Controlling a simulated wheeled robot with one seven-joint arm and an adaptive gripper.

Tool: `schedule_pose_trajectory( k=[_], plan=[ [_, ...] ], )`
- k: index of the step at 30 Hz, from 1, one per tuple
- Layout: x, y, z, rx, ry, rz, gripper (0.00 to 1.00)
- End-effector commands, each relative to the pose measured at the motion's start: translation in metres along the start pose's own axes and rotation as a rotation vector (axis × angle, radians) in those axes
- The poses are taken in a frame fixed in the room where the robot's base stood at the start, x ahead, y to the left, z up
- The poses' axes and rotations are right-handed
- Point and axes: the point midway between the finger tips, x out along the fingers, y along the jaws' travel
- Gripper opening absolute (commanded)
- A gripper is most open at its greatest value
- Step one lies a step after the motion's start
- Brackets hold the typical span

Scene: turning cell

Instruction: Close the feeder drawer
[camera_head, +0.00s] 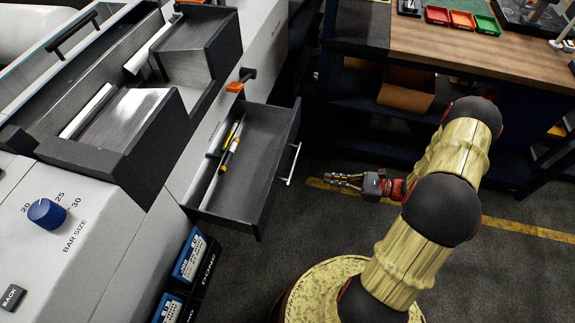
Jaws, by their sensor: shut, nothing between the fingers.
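The feeder drawer (250,178) is a dark grey open-topped drawer pulled out from the side of the pale machine. A silver bar handle (293,164) stands on its outer front. A few pen-like items (229,153), some yellow and green, lie inside along its left side. My gripper (328,180) is to the right of the drawer, a little apart from the handle as seen in the picture. Its fingers are shut with nothing between them and point left toward the drawer front.
The machine carries a blue knob (46,213) marked bar size and dark trays on top. An orange-tipped latch (236,86) sits above the drawer. Blue boxes (192,255) stand below it. A wooden bench (475,55) with coloured bins is at upper right. Floor beside the drawer is clear.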

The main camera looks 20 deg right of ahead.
Motion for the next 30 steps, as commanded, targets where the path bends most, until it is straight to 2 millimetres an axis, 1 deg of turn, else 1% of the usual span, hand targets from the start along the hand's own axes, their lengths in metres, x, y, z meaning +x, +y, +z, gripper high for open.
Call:
schedule_pose_trajectory(
  k=[1, 2, 5, 8, 11, 21, 24, 27, 30],
  plan=[
    [-0.001, -0.009, 0.007, -0.003, -0.023, -0.025, 0.0],
    [-0.002, -0.013, 0.011, -0.001, -0.037, -0.037, 0.0],
    [0.001, -0.014, 0.018, 0.006, -0.063, -0.042, 0.0],
    [0.01, -0.013, 0.018, 0.009, -0.066, -0.038, 0.0],
    [0.025, -0.013, 0.019, 0.008, -0.064, -0.036, 0.0],
    [0.091, -0.015, 0.022, 0.008, -0.063, -0.033, 0.0],
    [0.108, -0.016, 0.023, 0.007, -0.063, -0.034, 0.0],
    [0.122, -0.017, 0.024, 0.007, -0.063, -0.036, 0.0],
    [0.131, -0.018, 0.025, 0.007, -0.062, -0.037, 0.0]
  ],
)
